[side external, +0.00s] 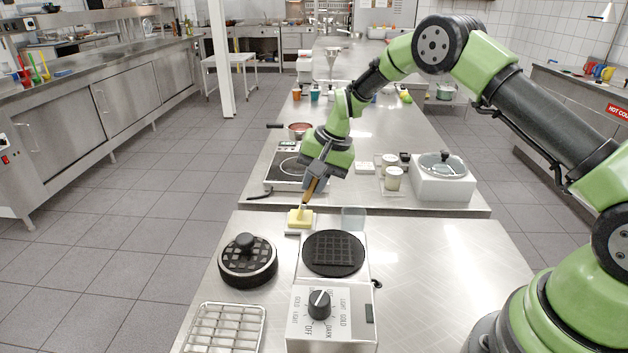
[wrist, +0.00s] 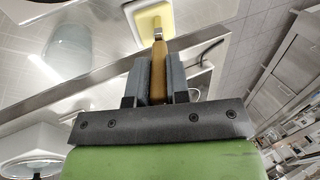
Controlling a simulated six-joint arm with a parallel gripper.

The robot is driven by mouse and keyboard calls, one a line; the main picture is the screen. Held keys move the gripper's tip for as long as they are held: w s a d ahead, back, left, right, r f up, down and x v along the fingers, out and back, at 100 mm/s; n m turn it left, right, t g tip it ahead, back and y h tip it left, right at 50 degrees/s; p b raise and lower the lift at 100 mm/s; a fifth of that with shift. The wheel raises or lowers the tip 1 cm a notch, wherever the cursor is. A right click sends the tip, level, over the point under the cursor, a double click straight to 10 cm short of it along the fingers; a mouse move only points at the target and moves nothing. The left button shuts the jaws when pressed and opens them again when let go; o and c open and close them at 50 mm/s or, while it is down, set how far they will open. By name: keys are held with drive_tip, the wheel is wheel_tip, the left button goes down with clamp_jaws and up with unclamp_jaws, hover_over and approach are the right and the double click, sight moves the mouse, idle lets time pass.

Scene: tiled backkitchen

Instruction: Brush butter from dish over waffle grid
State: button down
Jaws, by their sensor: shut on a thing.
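My gripper (side external: 319,172) is shut on the wooden handle of a brush (side external: 310,188), which points down. The brush's lower end is at the yellow butter in the dish (side external: 300,217); whether it touches is hard to tell. In the wrist view the brush handle (wrist: 159,75) sits between my fingers (wrist: 158,85), with its metal band over the butter dish (wrist: 141,32). The waffle iron (side external: 320,310) stands open in front of the dish.
A clear container (side external: 353,218) stands right of the butter dish. A wire rack (side external: 225,327) lies at the front left. Behind are a hot plate (side external: 287,168), jars (side external: 393,178) and a lidded white unit (side external: 442,178). The near table's right side is clear.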

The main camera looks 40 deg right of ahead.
idle(0.3)
drive_tip(key=shift+r, duration=3.5)
